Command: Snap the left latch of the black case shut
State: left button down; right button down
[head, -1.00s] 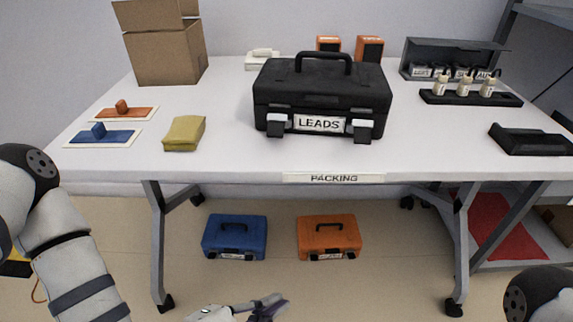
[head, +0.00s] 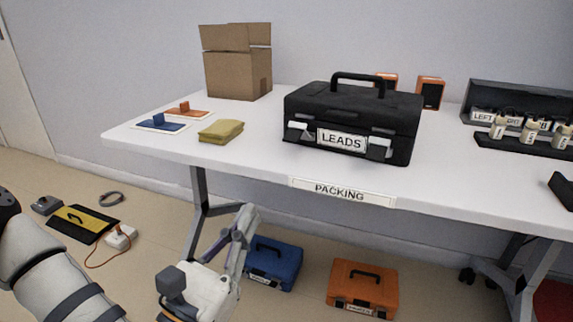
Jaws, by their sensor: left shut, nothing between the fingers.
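The black case (head: 352,115) stands on the white table with its lid down and its handle up. A label on its front reads LEADS. The left latch (head: 297,131) is at the left of the label, and the right latch (head: 379,147) is at the right. Both have pale upper parts and dark lower parts; I cannot tell how far either is closed. My left gripper (head: 246,217) is shut and empty, in front of the table and below its top, left of and lower than the case. My right gripper is out of view.
The table (head: 265,165) has a front edge between my gripper and the case. A yellow cloth (head: 221,131) and a cardboard box (head: 238,75) are left of the case. Blue (head: 275,262) and orange (head: 362,287) cases sit underneath. The tabletop before the left latch is clear.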

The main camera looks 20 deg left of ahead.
aim_at(291, 142)
pick_arm(q)
jog(key=shift+w+a+r, duration=0.1)
jog(key=shift+a, duration=0.05)
jog(key=x, duration=1.4)
